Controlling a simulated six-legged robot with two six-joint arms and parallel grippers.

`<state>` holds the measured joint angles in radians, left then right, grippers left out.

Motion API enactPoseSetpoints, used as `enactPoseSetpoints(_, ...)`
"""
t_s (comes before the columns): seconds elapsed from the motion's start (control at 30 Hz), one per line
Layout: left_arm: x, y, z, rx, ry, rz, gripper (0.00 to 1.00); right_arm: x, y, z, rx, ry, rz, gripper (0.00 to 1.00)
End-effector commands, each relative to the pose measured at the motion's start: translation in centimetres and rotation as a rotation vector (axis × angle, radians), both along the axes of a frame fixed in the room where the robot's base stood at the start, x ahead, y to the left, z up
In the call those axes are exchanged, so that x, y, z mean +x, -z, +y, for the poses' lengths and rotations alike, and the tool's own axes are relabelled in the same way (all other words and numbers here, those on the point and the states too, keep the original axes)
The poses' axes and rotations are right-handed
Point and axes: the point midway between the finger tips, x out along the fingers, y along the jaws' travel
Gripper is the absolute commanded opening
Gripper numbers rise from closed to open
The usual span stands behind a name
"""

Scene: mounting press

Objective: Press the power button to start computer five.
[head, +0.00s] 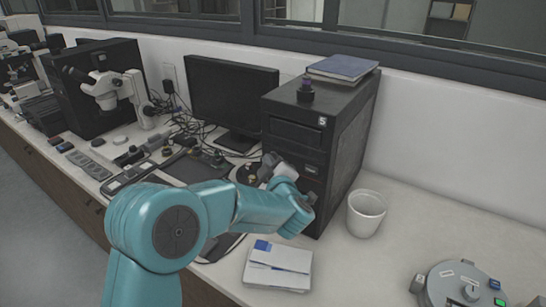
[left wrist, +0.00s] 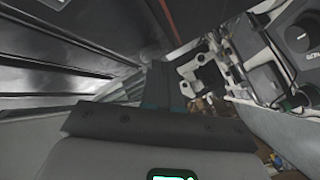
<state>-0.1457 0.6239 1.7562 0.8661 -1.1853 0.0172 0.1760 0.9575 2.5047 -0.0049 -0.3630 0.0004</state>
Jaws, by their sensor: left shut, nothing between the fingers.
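Computer five (head: 345,135) is the black tower marked with a white 5, standing upright on the bench at centre right. My left gripper (head: 268,166) is shut and empty, just in front of the tower's front face at about mid height. I cannot tell whether its tips touch the tower. I cannot make out the power button; my gripper and wrist cover part of the front. In the left wrist view, the shut fingers (left wrist: 165,85) point away from me, with dark glossy panels to their left. My right gripper is not in view.

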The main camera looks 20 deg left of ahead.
Motion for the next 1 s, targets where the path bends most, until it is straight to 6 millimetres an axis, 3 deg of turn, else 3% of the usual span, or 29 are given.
enactPoseSetpoints(0.6, 0.3, 0.0, 0.0, 0.000, 0.000, 0.000, 0.00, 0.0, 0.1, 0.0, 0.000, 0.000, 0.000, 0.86)
enactPoseSetpoints(1.0, -1.2, 0.0, 0.2, 0.000, 0.000, -0.002, 0.00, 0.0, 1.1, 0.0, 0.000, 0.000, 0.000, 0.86)
